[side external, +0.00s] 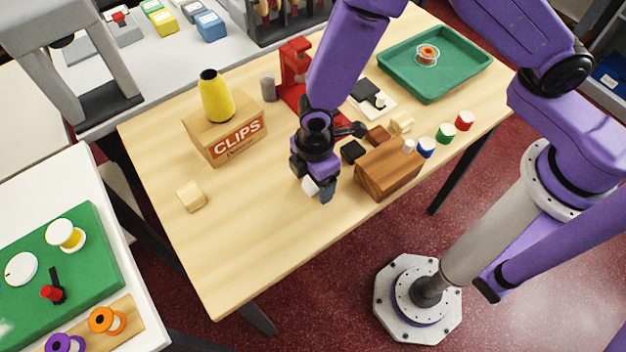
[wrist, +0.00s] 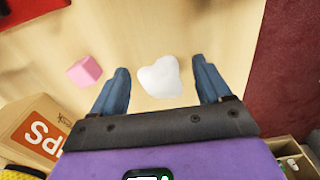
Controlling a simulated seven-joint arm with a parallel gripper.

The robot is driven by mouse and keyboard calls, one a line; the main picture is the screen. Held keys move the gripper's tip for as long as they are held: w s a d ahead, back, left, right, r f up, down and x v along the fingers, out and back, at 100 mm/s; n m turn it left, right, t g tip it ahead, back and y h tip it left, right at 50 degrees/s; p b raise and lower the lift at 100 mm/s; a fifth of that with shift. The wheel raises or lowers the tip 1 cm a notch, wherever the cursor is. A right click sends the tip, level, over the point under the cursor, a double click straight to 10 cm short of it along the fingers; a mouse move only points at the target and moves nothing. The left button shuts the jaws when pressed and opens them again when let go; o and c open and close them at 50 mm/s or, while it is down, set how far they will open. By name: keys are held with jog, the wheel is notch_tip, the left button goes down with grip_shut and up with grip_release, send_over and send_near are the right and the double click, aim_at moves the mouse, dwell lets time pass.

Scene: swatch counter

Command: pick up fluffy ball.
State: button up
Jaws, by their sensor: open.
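The fluffy ball appears in the wrist view as a soft-edged, lumpy white thing (wrist: 159,77) on the light wood. It lies between the fingers of my gripper (wrist: 160,88), with a gap to each side. My gripper is open and points down, low over the table's near part in the side view (side external: 317,190). There the white ball (side external: 309,186) shows only partly beside a blue fingertip. I cannot tell how high the fingertips are above the table.
A CLIPS box (side external: 222,141) carries a yellow cone (side external: 215,96). A wooden box (side external: 388,170) stands close right of my gripper. The table's front left is clear.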

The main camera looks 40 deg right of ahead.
jog(key=c, duration=1)
jog(key=shift+r, duration=0.2)
jog(key=shift+c, duration=0.2)
